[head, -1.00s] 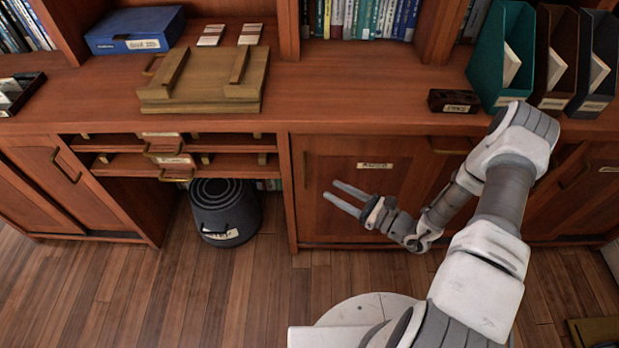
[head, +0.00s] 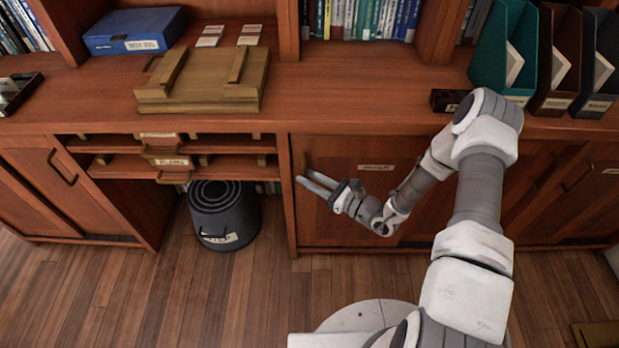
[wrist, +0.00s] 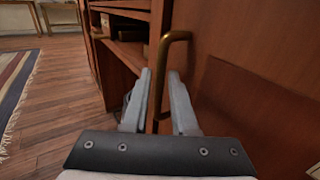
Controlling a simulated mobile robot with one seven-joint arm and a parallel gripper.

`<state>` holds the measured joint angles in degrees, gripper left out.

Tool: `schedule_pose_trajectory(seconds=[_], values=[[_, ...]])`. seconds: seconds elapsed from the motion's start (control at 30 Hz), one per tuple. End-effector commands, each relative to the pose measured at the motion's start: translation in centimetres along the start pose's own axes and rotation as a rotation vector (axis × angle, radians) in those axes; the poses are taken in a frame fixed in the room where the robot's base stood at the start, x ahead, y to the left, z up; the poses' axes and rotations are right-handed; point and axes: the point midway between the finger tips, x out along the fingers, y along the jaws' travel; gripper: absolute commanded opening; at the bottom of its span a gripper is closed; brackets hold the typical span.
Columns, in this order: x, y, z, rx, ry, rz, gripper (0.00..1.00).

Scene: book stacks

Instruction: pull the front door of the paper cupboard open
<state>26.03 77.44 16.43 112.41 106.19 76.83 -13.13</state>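The cupboard with a small pale label (head: 376,167) on its front is below the counter; the label's text is too blurred to read. Its wooden door (head: 345,215) looks shut. A brass bar handle stands upright near the door's left edge (head: 304,163) and shows large in the wrist view (wrist: 166,72). My gripper (head: 306,182) is in front of the door's left side, fingers pointing left. In the wrist view my gripper (wrist: 161,85) is open, and the handle runs down between the two fingers. Contact with either finger cannot be told.
Left of the door are shallow shelves (head: 120,165) and a dark bin (head: 222,215) on the wooden floor. The counter above holds a wooden tray (head: 205,90) and upright file holders (head: 555,60). A striped rug (wrist: 25,75) lies left in the wrist view.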

Motion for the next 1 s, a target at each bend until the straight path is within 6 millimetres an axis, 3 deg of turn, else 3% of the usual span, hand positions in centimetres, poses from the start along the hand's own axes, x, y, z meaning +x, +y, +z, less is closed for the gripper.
schedule_pose_trajectory(seconds=[0.03, 0.13, 1.0], values=[[-0.01, 0.00, 0.00, 0.000, 0.000, 0.000, 0.15], [-0.02, -0.01, 0.00, 0.000, 0.000, 0.000, 0.00], [-0.06, -0.02, -0.02, 0.000, 0.000, -0.001, 0.00]])
